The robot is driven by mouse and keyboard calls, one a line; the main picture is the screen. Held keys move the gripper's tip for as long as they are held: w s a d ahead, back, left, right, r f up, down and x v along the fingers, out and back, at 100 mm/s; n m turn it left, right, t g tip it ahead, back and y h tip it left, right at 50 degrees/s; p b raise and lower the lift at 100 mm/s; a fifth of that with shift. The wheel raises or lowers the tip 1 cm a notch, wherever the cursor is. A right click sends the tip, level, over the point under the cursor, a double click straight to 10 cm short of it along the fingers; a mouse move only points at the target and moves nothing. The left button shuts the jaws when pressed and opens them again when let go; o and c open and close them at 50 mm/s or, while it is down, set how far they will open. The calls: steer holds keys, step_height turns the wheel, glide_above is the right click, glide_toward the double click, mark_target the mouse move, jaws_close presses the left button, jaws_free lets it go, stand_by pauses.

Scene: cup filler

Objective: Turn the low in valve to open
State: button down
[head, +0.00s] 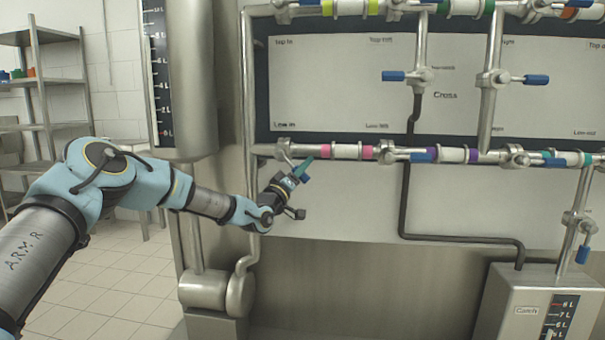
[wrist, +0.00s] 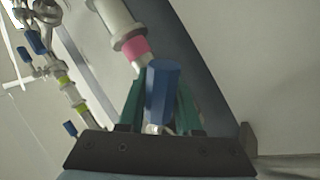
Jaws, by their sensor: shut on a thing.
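The low in valve (head: 285,150) sits on the lower horizontal pipe at its left end, just below the "Low in" label (head: 288,124). Its blue handle (wrist: 162,92) is between the green fingers of my gripper (head: 304,168) in the wrist view. My gripper (wrist: 160,108) is shut on this handle. In the head view my fingers mostly hide the handle, just below the pipe. The handle's exact angle to the pipe is hard to tell.
Pink bands (head: 326,151) mark the pipe just right of the valve. Another blue-handled valve (head: 424,156) is farther right on this pipe. The cross valve (head: 420,76) hangs above. A grey tank (head: 180,80) stands left, and a catch box (head: 530,310) is at lower right.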

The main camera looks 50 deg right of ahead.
stand_by(0.3)
steer(key=c, duration=0.6)
jaws_free()
steer(key=b+v, duration=0.1)
steer(key=v, duration=0.9)
steer(key=shift+a+f, duration=0.15)
steer(key=shift+a, duration=0.25)
steer(key=shift+s, duration=0.15)
steer(key=shift+c, duration=0.2)
